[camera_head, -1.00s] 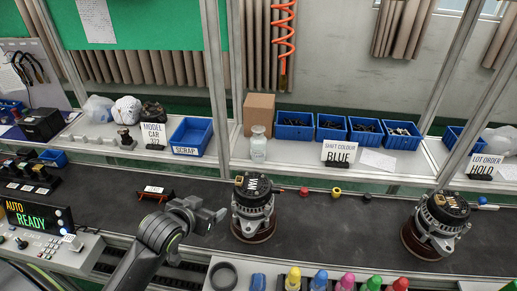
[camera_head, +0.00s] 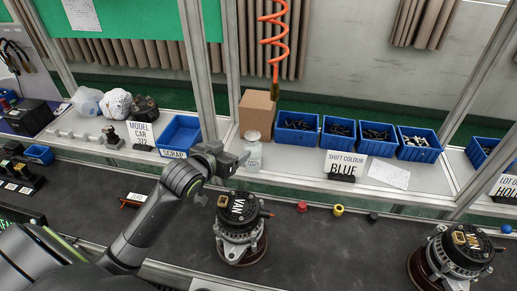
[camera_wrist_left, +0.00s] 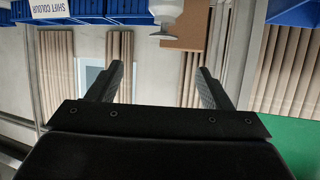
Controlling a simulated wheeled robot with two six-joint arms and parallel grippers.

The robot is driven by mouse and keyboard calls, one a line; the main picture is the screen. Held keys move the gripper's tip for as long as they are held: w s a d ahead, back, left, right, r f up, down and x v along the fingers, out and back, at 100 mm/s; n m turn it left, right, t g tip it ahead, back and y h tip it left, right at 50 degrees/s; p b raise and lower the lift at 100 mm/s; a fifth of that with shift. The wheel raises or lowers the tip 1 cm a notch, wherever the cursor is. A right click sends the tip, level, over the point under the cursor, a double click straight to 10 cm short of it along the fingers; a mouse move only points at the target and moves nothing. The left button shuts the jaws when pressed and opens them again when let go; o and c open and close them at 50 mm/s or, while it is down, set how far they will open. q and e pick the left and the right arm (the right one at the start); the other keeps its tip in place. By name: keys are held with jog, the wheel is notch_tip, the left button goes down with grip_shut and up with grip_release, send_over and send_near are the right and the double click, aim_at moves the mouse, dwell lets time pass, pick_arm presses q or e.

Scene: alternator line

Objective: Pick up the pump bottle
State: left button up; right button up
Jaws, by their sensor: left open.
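The pump bottle (camera_head: 253,151), pale and translucent with a white top, stands upright on the shelf beside a cardboard box. My left gripper (camera_head: 240,160) reaches in from the left at shelf height and overlaps the bottle's lower part in the head view. In the left wrist view the picture is upside down; the bottle (camera_wrist_left: 168,12) shows at the top edge with its pump head pointing down. My left gripper (camera_wrist_left: 160,70) is open there with nothing between its fingers, and the bottle lies beyond the fingertips. My right gripper is not in view.
The cardboard box (camera_head: 257,113) is just behind the bottle. A blue scrap bin (camera_head: 182,132) stands left of it and several blue parts bins (camera_head: 297,127) stand to the right. An alternator (camera_head: 240,229) sits on the conveyor below my gripper. A frame post (camera_head: 231,60) rises behind.

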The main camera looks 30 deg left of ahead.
aim_at(251, 137)
pick_arm(q)
jog(key=p+x, duration=0.2)
jog(key=x, duration=0.7)
jog(key=shift+w+f, duration=0.1)
jog(key=shift+w, duration=0.25)
jog(key=shift+w+f, duration=0.2)
jog(key=shift+w, duration=0.2)
jog(key=shift+a+p+x, duration=0.15)
jog(key=shift+p+x, duration=0.3)
jog(key=shift+x, duration=0.5)
jog(key=shift+a+p+x, duration=0.1)
jog(key=shift+p+x, duration=0.3)
jog(key=shift+x, duration=0.55)
jog(key=shift+w+f, duration=0.5)
jog(key=shift+w, duration=0.15)
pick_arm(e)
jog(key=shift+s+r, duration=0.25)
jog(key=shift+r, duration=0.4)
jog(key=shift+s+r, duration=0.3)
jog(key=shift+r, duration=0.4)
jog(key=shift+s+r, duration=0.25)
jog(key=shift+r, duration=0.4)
